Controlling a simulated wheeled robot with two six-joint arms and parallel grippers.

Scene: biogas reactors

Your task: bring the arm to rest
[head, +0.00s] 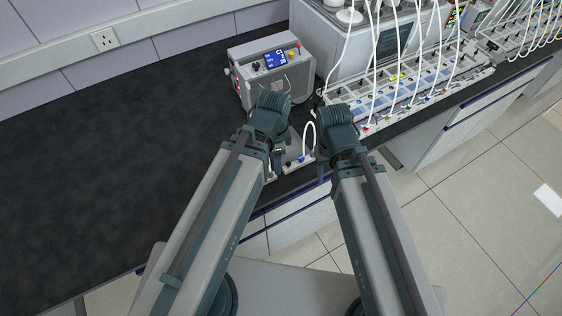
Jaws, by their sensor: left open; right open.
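My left arm reaches in from the lower left, and its gripper (279,158) points down in front of the grey box device. My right arm reaches in beside it, and its gripper (325,166) points down near the front edge of the bench. Both grippers are open, and their fingers are partly hidden behind my own wrists. Between them a small light-coloured base with a white looped tube (309,137) stands on the bench. My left gripper partly covers this base, and I cannot tell whether it touches it.
The grey box device (272,68) with a blue screen stands behind my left gripper. A reactor unit (402,90) with several white tubes stands at the right on the dark bench (100,150). The bench's left side is clear. A wall socket (104,40) is at upper left.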

